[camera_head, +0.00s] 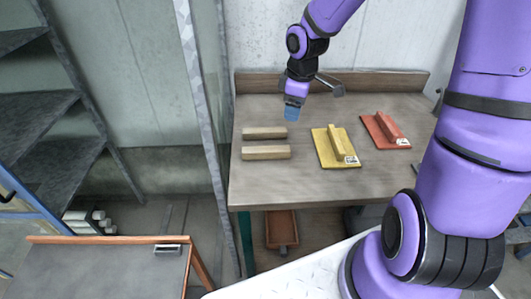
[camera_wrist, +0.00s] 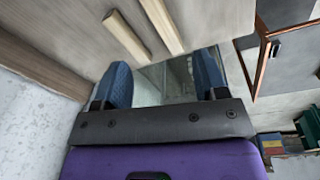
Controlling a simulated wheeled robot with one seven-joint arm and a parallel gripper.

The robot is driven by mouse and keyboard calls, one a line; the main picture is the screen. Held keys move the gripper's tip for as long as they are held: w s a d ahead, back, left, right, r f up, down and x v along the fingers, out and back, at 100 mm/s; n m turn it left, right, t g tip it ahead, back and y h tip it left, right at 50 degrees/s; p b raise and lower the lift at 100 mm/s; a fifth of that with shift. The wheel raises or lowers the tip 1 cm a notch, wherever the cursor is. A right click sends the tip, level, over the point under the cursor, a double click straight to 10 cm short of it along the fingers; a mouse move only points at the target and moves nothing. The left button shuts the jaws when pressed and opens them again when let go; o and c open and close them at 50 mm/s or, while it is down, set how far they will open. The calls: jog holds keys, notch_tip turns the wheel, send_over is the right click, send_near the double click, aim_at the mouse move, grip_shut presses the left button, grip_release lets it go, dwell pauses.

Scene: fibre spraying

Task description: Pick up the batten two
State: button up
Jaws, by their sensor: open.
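Two pale wooden battens lie side by side on the workbench (camera_head: 330,187): a far batten (camera_head: 265,132) and a near batten (camera_head: 266,153). I cannot tell by marking which one is batten two. Both also show at the top of the wrist view, one shorter-looking batten (camera_wrist: 126,35) and one longer-looking batten (camera_wrist: 161,24). My gripper (camera_head: 291,115) is above the bench, behind and to the right of the battens. Its two blue fingers stand apart with nothing between them in the wrist view (camera_wrist: 163,75).
A yellow float (camera_head: 325,152) and a red float (camera_head: 376,135) lie right of the battens. A low back board (camera_head: 390,84) edges the bench by the wall. A grey post (camera_head: 203,110) stands left of the bench. A dark board with an orange frame (camera_head: 100,240) stands at lower left.

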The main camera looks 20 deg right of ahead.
aim_at(266, 149)
jog(key=w+f+n+y, duration=0.1)
jog(key=f, duration=0.2)
jog(key=w+a+f+n+y, duration=0.1)
jog(key=w+f, duration=0.1)
jog(key=f, duration=0.1)
jog(key=w+a+f+n+y, duration=0.1)
jog(key=w+f+y, duration=0.1)
jog(key=f, duration=0.1)
jog(key=shift+a+f, duration=0.1)
jog(key=shift+a, duration=0.1)
jog(key=x, duration=0.5)
jog(key=shift+f, duration=0.1)
jog(key=shift+s+d+x, duration=0.15)
jog(key=shift+x, duration=1.2)
jog(key=shift+s+d+x, duration=0.15)
jog(key=shift+x, duration=1.15)
jog(key=shift+f, duration=0.1)
jog(key=c, duration=1)
jog(key=shift+c, duration=0.2)
jog(key=shift+a, duration=0.1)
